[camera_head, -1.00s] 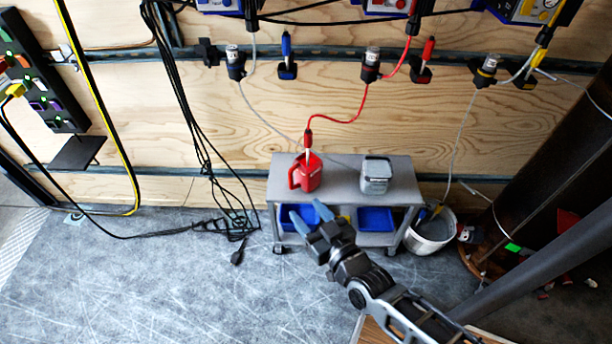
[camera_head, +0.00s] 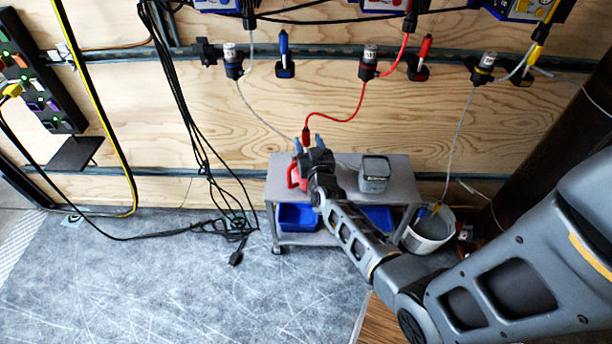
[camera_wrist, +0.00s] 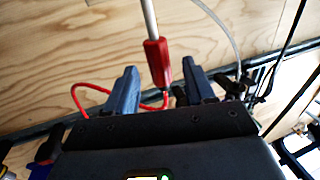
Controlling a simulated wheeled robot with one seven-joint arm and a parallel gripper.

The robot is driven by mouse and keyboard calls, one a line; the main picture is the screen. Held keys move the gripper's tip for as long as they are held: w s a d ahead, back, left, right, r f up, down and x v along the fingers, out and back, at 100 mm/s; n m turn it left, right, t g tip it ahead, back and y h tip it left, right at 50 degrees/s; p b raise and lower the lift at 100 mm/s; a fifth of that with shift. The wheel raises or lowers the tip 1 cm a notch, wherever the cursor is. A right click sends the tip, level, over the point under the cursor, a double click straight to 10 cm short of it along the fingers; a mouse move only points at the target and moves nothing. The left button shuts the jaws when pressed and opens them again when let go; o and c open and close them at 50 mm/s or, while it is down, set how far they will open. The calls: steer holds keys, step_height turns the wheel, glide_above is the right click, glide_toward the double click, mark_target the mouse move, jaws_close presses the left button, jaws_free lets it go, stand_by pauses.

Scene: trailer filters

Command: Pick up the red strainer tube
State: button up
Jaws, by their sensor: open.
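The red strainer tube (camera_head: 306,135) stands about upright over the cart, with a red hose running from it to the wall fitting. In the wrist view the red strainer tube (camera_wrist: 158,62) shows in the gap between my finger tips, with a pale rod above it. My gripper (camera_head: 307,143) is open, its blue-grey fingers close to the tube. In the wrist view my gripper (camera_wrist: 160,68) has clear space on both sides of the tube. How deep the tube sits between the fingers I cannot tell. The red jug (camera_head: 293,177) is partly hidden behind my gripper.
A grey cart (camera_head: 402,182) stands against the plywood wall, with a grey container (camera_head: 375,176) on top and blue bins (camera_head: 297,216) below. A white bucket (camera_head: 428,232) is at its right. Black cables (camera_head: 205,150) hang at the left. The floor at left is mostly clear.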

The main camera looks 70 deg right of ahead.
mark_target(307, 139)
steer(key=x, duration=0.3)
steer(key=shift+w+d, duration=0.1)
steer(key=shift+d, duration=0.05)
jaws_close()
stand_by(0.4)
